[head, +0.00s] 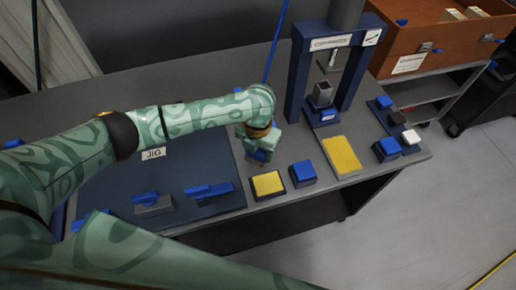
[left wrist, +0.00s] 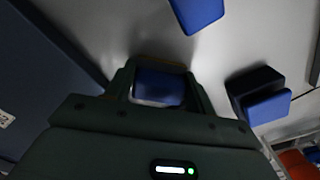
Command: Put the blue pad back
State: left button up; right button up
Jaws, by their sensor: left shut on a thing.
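My left gripper (head: 259,153) is over the worktable, just right of the dark jig mat. It is shut on a blue pad (left wrist: 160,88), which shows between the fingers in the left wrist view. In the head view a bit of blue (head: 257,156) shows under the fingers; most of the pad is hidden there. Near the table's front edge, a yellow pad (head: 268,183) lies on a dark block, with a blue block (head: 302,173) to its right. I cannot tell whether the held pad touches the table. My right gripper is not in view.
A blue press (head: 299,80) stands behind. A yellow sheet (head: 342,156) lies before it. Blue-handled clamps (head: 209,190) sit on the jig mat (head: 110,185). Small blue and white blocks (head: 387,149) are at the right. An orange bin (head: 430,42) stands behind.

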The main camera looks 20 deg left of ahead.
pick_arm(q)
jog(key=o, duration=1)
jog(key=shift+f, duration=0.1)
notch_tip(320, 180, up, 12)
jog(key=p, duration=0.5)
jog(key=shift+r, duration=0.2)
jog(key=shift+s+f, duration=0.1)
